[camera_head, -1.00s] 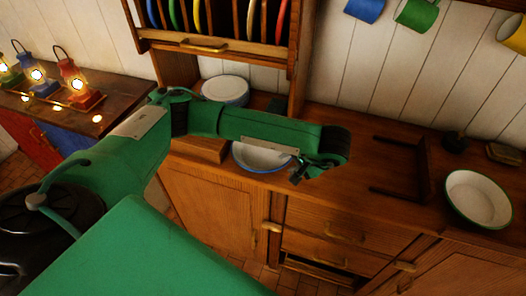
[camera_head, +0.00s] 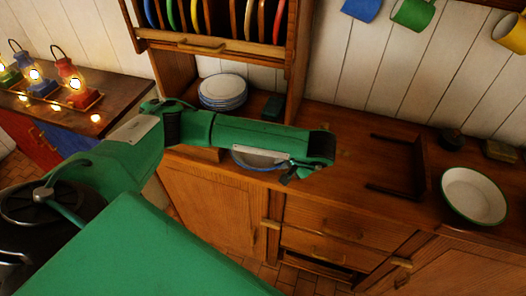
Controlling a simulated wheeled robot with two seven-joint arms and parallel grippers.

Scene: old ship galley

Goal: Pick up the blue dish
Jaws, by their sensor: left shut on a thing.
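The blue dish (camera_head: 243,162), pale with a blue rim, shows only as a strip below my left forearm; the arm hides most of it. It is at the front edge of the wooden counter. My left gripper (camera_head: 289,174) is at the dish's right side and is shut on it. I cannot tell whether the dish touches the counter. My right gripper is out of view.
A stack of white, blue-rimmed plates (camera_head: 222,92) and a dark green box (camera_head: 272,107) stand behind the arm. A green-rimmed bowl (camera_head: 474,195) and a dark wooden frame (camera_head: 396,192) are to the right. Lit lanterns (camera_head: 72,80) stand at left.

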